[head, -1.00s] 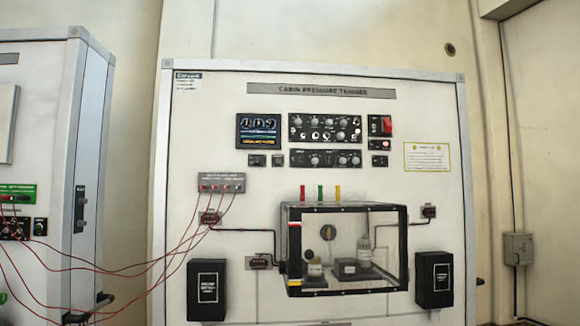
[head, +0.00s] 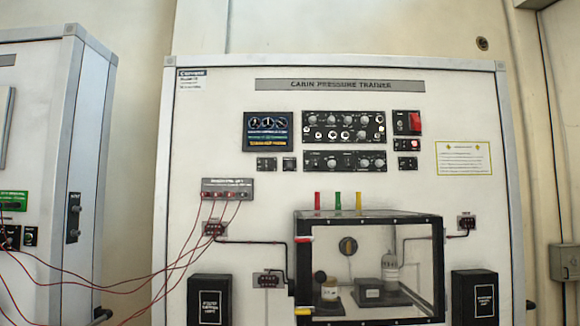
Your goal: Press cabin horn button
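The cabin pressure trainer panel (head: 250,100) stands upright in front of me. Near its top are a display screen (head: 267,131), an upper knob panel (head: 343,127) and a lower knob panel (head: 344,161). To their right is a red guarded switch (head: 414,122), with a small module bearing a red button (head: 413,145) below it. Small dark modules sit under the screen (head: 267,163) and at the lower right (head: 407,163). The labels are too small to read, so I cannot tell which one is the cabin horn button. Neither gripper is in view.
A clear box with a black frame (head: 437,222) juts from the panel's lower part. Red wires (head: 165,268) run from a grey terminal block (head: 228,182) to a second trainer (head: 40,130) at the left. Black boxes (head: 475,297) flank the clear box.

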